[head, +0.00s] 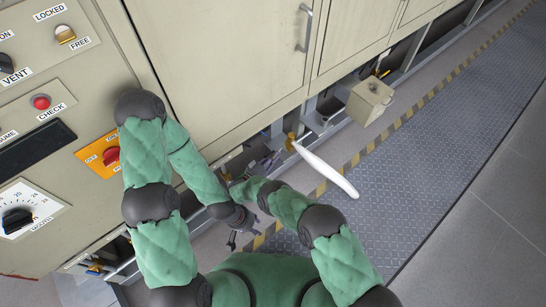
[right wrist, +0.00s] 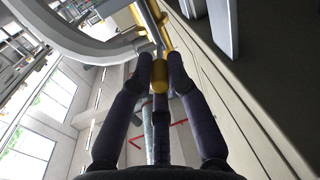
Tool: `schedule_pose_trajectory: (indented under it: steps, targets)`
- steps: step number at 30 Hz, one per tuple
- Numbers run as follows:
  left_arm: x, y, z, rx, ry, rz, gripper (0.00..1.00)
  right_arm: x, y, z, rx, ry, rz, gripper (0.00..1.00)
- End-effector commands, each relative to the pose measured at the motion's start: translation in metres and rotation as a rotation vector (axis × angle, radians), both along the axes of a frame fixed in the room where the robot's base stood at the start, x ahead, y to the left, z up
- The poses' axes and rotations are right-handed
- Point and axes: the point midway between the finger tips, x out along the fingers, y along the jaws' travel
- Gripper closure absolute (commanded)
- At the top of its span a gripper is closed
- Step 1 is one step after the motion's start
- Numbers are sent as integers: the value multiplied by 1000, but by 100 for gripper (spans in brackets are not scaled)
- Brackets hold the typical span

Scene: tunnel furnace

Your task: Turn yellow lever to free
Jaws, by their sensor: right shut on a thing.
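A yellow-and-white knob (head: 65,34) sits on the panel at the upper left of the head view, between the labels LOCKED and FREE. In the right wrist view my right gripper (right wrist: 160,68) is shut on a yellow handle (right wrist: 160,78), a short cylinder at the end of a bar. In the head view my right arm reaches to the opening under the cabinet, and its fingertips are hard to make out there. I cannot tell which part of the head view shows the held handle. My left gripper (head: 244,238) is low in the middle, open and empty, apart from the panel.
The cabinet (head: 230,60) has closed doors above a cluttered low opening. A white curved bar (head: 325,169) sticks out over the floor mat (head: 425,170). A beige box (head: 370,102) stands out in front of the opening. A red knob (head: 111,157) is beside my left arm.

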Motion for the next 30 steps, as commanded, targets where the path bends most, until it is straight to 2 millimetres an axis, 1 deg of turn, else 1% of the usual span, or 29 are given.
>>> schedule_pose_trajectory:
  steps: [9, 10, 12, 23, 26, 30]
  targets:
    - [0, 0, 0, 0, 0, 0, 60, 2, -1, 1, 3, -1, -3, 100]
    - [0, 0, 0, 0, 0, 0, 60, 2, -1, 1, 3, -1, -3, 77]
    - [0, 0, 0, 0, 0, 0, 60, 1, -1, 1, 2, -1, -3, 59]
    - [0, 0, 0, 0, 0, 0, 60, 0, 0, 1, 0, 0, -1, 59]
    - [0, 0, 0, 0, 0, 0, 60, 1, 0, 5, 0, 0, -1, 59]
    - [0, 0, 0, 0, 0, 0, 60, 1, 0, 18, 0, -2, -1, 59]
